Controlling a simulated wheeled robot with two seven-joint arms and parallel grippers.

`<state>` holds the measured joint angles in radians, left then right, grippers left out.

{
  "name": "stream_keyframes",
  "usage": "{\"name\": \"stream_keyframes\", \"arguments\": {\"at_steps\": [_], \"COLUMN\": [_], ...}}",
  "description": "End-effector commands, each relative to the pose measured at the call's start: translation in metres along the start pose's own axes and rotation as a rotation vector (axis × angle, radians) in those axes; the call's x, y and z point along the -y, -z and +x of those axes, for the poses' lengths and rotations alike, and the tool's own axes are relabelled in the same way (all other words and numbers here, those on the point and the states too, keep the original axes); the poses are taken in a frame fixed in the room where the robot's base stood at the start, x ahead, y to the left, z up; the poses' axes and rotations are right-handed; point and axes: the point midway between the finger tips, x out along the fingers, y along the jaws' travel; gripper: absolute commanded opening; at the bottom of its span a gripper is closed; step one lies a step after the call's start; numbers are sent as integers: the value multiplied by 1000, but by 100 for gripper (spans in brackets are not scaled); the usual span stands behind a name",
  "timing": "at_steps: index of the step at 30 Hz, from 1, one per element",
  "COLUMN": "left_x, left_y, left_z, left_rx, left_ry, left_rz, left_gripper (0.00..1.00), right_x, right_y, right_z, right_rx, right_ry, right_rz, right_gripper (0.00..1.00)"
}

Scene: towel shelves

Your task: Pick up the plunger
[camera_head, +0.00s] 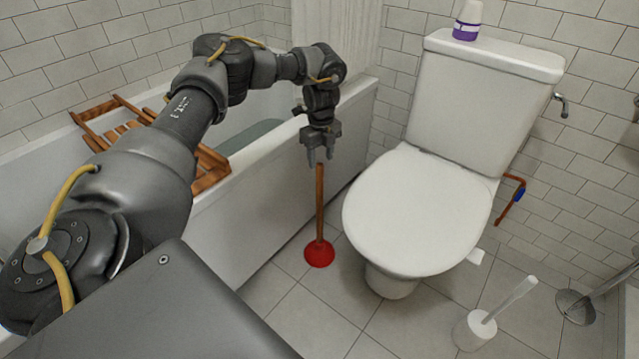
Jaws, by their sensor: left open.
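The plunger (319,205) stands upright on the tiled floor, between the bathtub and the toilet. It has a wooden stick and a red rubber cup (319,253). My left gripper (320,163) points down, with its fingertips at the top end of the stick. It is open. Whether the fingers touch the stick or the stick's tip is between them, I cannot tell. My right gripper is not in view.
The white toilet (418,205) with its lid shut stands close right of the plunger. The bathtub (260,215) is behind and left, with a wooden rack (212,172) across it. A toilet brush (478,328) stands front right. Floor in front of the plunger is clear.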

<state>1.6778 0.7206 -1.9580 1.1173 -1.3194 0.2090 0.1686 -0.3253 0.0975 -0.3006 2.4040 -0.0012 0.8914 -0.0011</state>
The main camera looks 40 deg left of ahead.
Motion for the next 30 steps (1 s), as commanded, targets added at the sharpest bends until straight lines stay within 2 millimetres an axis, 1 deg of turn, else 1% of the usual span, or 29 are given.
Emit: {"name": "stream_keyframes", "arguments": {"at_steps": [1, 3, 9, 11, 12, 15, 18, 22, 29, 30], "left_x": [0, 0, 0, -1, -1, -3, -2, -2, -2, -2], "left_y": [0, 0, 0, 0, -1, -2, -2, -2, -2, -2], "left_z": [12, 21, 27, 34, 41, 58, 69, 76, 76, 76], "left_rx": [1, 0, 0, 0, 0, 0, 0, 0, -1, -1], "left_ry": [-2, -1, 0, -1, -2, -2, -1, 0, 0, 0], "left_rz": [0, 0, 1, 1, 1, 1, 1, 0, 0, 0], "left_gripper": [47, 47, 47, 47, 47, 47, 47, 47, 47, 42], "right_x": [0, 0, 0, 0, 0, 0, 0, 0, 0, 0], "right_y": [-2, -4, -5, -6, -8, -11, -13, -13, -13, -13], "right_z": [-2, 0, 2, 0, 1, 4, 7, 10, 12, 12], "right_rx": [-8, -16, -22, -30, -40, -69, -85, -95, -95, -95], "right_ry": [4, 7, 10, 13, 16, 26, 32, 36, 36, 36], "right_rz": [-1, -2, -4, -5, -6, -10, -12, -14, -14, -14], "right_gripper": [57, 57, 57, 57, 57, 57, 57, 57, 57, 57]}}
